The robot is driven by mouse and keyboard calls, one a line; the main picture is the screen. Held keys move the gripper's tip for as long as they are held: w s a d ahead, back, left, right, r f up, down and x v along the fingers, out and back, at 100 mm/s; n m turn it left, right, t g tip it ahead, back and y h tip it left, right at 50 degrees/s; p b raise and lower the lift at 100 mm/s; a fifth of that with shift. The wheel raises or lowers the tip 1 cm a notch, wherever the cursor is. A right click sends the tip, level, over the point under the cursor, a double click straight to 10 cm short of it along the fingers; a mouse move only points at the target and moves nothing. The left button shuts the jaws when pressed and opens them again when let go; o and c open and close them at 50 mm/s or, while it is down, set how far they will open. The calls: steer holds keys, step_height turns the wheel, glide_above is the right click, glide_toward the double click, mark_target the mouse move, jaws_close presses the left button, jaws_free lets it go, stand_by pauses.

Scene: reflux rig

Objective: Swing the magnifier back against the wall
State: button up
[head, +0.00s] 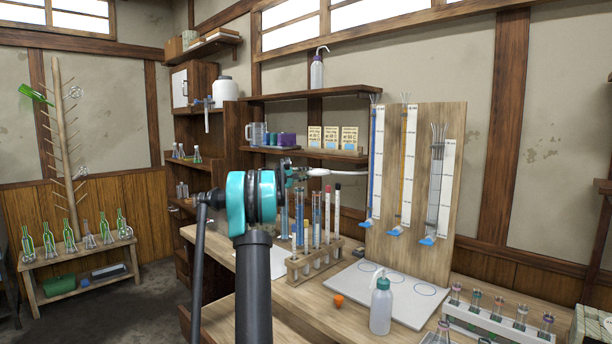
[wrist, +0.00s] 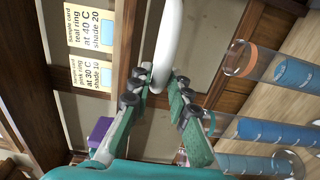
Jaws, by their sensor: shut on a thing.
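The magnifier (head: 335,172) shows in the head view as a thin white piece, seen nearly edge-on above the test tube rack and in front of the back wall shelves. In the wrist view a white curved part of the magnifier (wrist: 162,45) comes down from the top edge, its lower end between my fingertips. My gripper (wrist: 161,84) is shut on this white part, one teal finger on each side. In the head view my gripper (head: 300,171) is small and partly hidden behind my own arm. The magnifier's mount and lens cannot be made out.
A wooden rack (head: 312,262) of tall tubes stands just below the magnifier. A board with burettes (head: 412,180) is to its right. A shelf with sample cards (head: 330,138) is behind. A wash bottle (head: 381,305) stands on the bench in front.

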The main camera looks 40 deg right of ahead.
steer(key=shift+w+f, duration=0.1)
steer(key=w+d, duration=0.4)
steer(key=d, duration=0.1)
stand_by(0.7)
steer(key=shift+w+d, duration=0.1)
steer(key=shift+w+d, duration=0.45)
steer(key=shift+d, duration=0.55)
steer(key=shift+w+d, duration=0.45)
steer(key=shift+d, duration=0.5)
steer(key=shift+w+d, duration=0.45)
steer(key=shift+d, duration=0.55)
steer(key=shift+d, duration=0.15)
